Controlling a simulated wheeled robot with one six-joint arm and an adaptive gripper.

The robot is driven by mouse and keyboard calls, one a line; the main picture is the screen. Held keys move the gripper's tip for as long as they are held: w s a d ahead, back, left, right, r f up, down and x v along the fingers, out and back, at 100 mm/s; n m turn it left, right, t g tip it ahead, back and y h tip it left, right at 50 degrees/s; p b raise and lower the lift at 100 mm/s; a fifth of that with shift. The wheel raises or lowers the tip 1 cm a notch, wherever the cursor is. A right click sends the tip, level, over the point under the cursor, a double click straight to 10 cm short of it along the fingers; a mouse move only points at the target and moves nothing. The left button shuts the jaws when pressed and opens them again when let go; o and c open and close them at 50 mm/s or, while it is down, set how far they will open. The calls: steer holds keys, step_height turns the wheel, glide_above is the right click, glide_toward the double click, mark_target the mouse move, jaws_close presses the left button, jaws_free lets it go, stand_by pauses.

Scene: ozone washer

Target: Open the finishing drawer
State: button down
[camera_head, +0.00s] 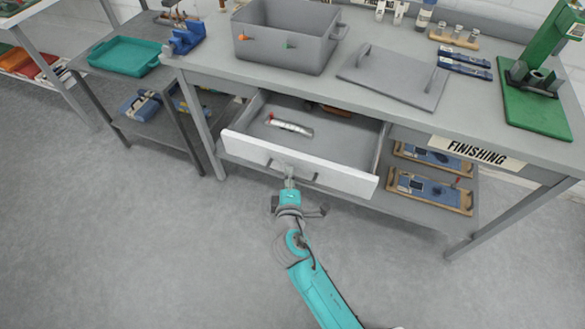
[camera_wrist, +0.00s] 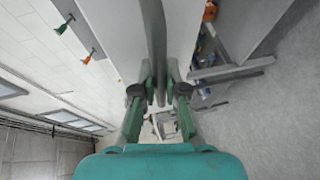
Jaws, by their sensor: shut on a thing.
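The finishing drawer (camera_head: 338,146) stands pulled out from under the bench, and its inside shows. A metallic tube-like item with red on it (camera_head: 289,126) lies in the drawer, and a brown item lies at its back. My gripper (camera_head: 290,180) is at the drawer front, at the dark bar handle (camera_head: 308,178). In the wrist view my gripper (camera_wrist: 158,92) has its two green fingers closed around the grey handle bar (camera_wrist: 154,40). The part of the handle between the fingers is hidden in the head view.
The bench top holds a grey bin (camera_head: 285,45), a flat lid with handles (camera_head: 395,78) and a green press (camera_head: 540,95). Trays (camera_head: 430,190) lie on the shelf at the right. A side table with a teal tray (camera_head: 124,56) stands left. The floor in front is clear.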

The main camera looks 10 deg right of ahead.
steer(key=shift+s+a, duration=0.1)
steer(key=shift+s, duration=0.05)
steer(key=c, duration=1.2)
jaws_free()
steer(key=v, duration=1.2)
